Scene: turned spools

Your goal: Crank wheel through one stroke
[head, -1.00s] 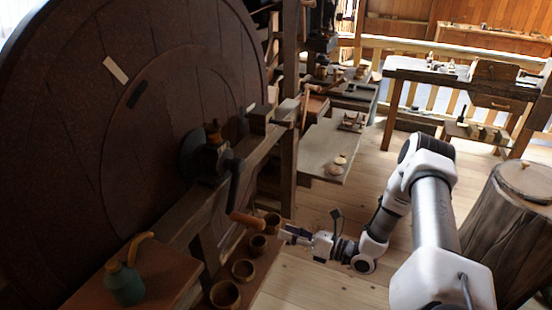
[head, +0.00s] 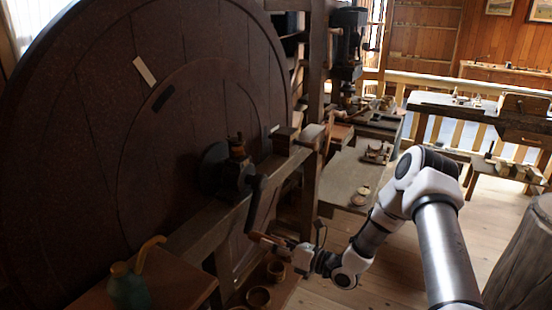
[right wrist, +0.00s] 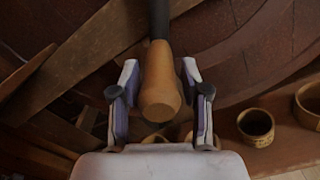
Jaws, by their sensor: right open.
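The large dark wooden wheel (head: 90,150) fills the left of the head view, with a pale and a black mark on its face. A black crank arm (head: 255,206) hangs down from its hub (head: 235,172) and ends in a wooden handle (head: 262,239). My right gripper (head: 284,245) is at the handle's free end. In the right wrist view the handle (right wrist: 160,88) lies between the two open fingers of my right gripper (right wrist: 160,76), with gaps visible on both sides. My left gripper is not in view.
A beam (head: 210,238) runs in front of the wheel. A green jug (head: 128,287) stands on a board at lower left. Wooden cups (head: 258,298) sit below the handle; one also shows in the right wrist view (right wrist: 256,127). A bench (head: 345,180) stands behind my right arm.

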